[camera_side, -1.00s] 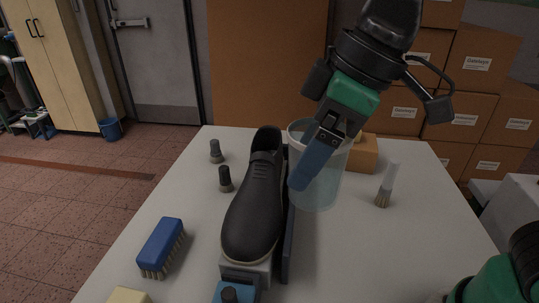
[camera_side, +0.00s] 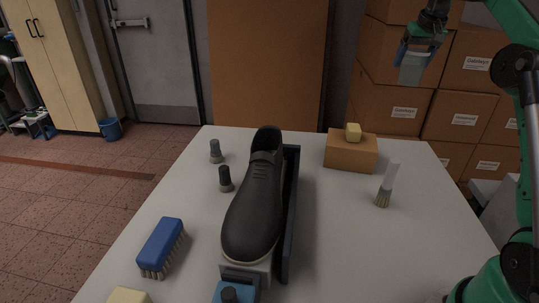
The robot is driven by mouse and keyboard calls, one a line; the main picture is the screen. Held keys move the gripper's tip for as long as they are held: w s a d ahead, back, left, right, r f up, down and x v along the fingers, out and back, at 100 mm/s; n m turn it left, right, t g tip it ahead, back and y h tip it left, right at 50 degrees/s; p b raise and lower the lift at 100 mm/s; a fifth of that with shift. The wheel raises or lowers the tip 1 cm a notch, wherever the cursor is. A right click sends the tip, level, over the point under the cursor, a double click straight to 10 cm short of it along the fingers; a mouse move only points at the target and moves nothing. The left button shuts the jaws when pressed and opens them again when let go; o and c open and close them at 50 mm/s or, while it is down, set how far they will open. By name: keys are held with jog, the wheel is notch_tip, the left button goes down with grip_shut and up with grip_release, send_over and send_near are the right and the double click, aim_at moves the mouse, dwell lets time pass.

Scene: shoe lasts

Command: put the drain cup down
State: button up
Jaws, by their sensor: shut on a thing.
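My gripper (camera_side: 408,55) is high at the upper right, in front of the stacked cartons and beyond the back edge of the table. It is shut on a small pale, translucent grey piece (camera_side: 412,70), which I take to be the drain cup. The piece hangs below the fingers, clear of any surface. Its rim and contents are too small to make out. No cup stands on the table.
A black shoe (camera_side: 255,205) stands on the white table beside a dark upright plate (camera_side: 290,215). An orange block (camera_side: 350,155) carries a yellow sponge (camera_side: 353,132). A brush (camera_side: 387,185) stands at the right. A blue brush (camera_side: 161,245) lies front left.

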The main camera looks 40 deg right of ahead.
jog(key=s+d+f+m, duration=0.2)
jog(key=s+d, duration=0.2)
jog(key=d, duration=0.2)
notch_tip(320, 180, down, 20)
jog(key=shift+w+a+r, duration=0.1)
jog(key=o, duration=1.2)
jog(key=shift+o, duration=0.2)
